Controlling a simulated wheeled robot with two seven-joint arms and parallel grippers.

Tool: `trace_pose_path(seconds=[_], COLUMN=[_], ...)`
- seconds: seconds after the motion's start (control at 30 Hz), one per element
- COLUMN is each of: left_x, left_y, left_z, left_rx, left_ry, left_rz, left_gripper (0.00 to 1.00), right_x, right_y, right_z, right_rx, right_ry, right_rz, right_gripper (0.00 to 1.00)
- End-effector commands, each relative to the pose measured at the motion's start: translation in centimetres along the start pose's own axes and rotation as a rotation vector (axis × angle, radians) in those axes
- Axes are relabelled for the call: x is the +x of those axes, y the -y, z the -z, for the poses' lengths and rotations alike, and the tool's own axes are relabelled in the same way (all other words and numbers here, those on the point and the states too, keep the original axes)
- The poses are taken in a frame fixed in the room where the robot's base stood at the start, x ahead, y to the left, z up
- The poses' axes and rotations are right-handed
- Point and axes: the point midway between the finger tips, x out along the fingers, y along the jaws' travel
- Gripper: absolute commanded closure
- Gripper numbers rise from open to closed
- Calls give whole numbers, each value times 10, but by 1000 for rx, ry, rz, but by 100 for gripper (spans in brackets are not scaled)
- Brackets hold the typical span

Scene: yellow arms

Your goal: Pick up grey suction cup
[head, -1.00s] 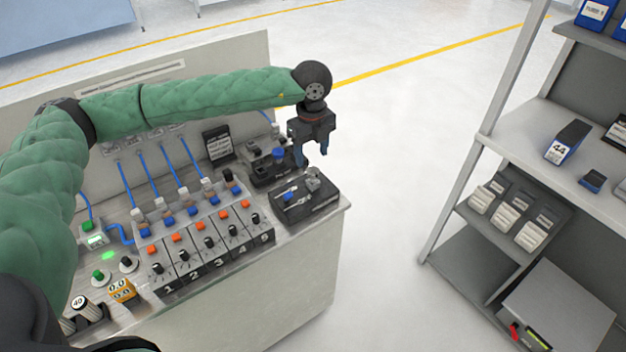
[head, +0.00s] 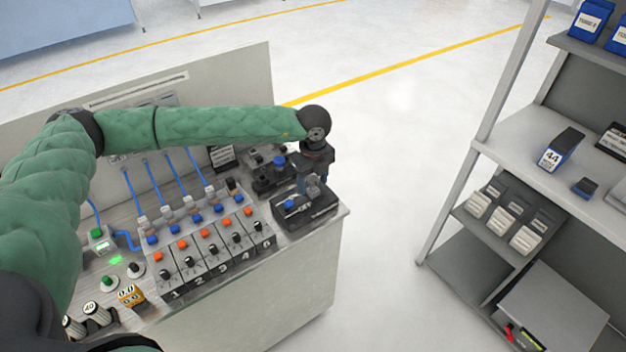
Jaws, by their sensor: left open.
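A black tray (head: 308,215) sits at the right end of the workbench, holding a small blue-topped part and a grey part. The grey part (head: 313,189), which looks like the grey suction cup, stands at the tray's back. My left gripper (head: 313,182) points down with its fingers open right at the grey part. One blue finger shows on its left side. I cannot tell whether the fingers touch the part. My right gripper is not in view.
The bench (head: 290,290) carries a numbered row of black-knobbed modules (head: 218,255) with blue hoses. A black fixture with a blue knob (head: 279,161) stands behind the tray. A shelf rack (head: 480,150) stands at the right, with clear floor between.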

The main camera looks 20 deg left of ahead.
Motion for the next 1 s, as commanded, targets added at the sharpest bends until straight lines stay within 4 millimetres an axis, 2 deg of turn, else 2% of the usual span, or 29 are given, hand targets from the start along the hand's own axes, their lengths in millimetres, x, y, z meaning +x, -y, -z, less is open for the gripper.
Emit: trace_pose_path(seconds=[0.37,0.6,1.0], left_x=[6,6,5], left_y=[0,0,0], left_z=[0,0,0], left_rx=[0,0,0], left_ry=[0,0,0], left_rz=[0,0,0], left_gripper=[43,88,89], right_x=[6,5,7], right_y=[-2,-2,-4], right_z=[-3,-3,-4], right_rx=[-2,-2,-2], right_ry=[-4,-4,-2], right_rz=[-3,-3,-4], right_gripper=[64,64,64])
